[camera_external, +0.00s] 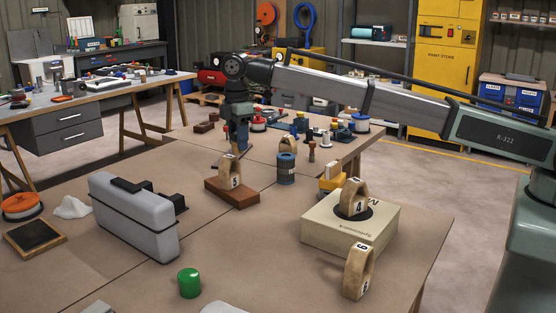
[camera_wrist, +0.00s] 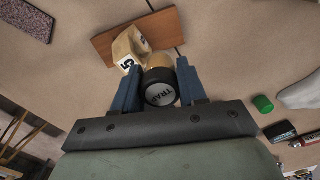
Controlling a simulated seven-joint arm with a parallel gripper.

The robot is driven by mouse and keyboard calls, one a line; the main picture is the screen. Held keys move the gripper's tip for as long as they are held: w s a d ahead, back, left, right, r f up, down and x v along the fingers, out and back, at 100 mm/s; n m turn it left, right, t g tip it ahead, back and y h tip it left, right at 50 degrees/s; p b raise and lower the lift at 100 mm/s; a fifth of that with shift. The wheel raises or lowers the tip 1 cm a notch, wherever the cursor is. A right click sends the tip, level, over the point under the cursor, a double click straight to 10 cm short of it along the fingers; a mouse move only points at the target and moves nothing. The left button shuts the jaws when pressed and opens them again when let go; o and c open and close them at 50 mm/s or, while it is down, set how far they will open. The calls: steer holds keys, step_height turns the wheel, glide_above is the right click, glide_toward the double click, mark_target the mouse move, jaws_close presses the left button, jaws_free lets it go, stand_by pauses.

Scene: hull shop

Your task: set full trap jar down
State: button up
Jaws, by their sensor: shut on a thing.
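My gripper (camera_wrist: 159,92) is shut on the trap jar (camera_wrist: 160,90), which has a dark lid with a pale disc lettered TRAP. A tan part shows just beyond the lid in the wrist view; I cannot tell if it belongs to the jar. In the external view my gripper (camera_external: 239,140) is over the middle of the near table, and the jar is not clear there. Just below it, a wooden arch marked 5 (camera_external: 230,172) stands on a reddish-brown board (camera_external: 232,192). The arch (camera_wrist: 130,48) and board (camera_wrist: 105,43) lie close beyond the jar in the wrist view.
A dark blue-grey canister (camera_external: 286,168) stands right of the board. A cream box (camera_external: 345,235) bears an arch marked 4 (camera_external: 354,197); an arch marked 6 (camera_external: 358,270) stands in front. A grey case (camera_external: 135,215) is at left. Bare tabletop surrounds the green cylinder (camera_external: 190,282).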

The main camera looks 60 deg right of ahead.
steer(key=w+d+m, duration=0.1)
steer(key=w+d, duration=0.5)
steer(key=d, duration=0.4)
steer(key=w+d, duration=0.5)
steer(key=d, duration=0.5)
steer(key=shift+a+f, duration=0.15)
steer(key=shift+f, duration=3.6)
steer(key=shift+a+f, duration=0.15)
steer(key=shift+f, duration=3.6)
steer(key=shift+f, duration=0.1)
steer(key=o, duration=1.1)
step_height(320, 180, up, 12)
steer(key=shift+r, duration=0.1)
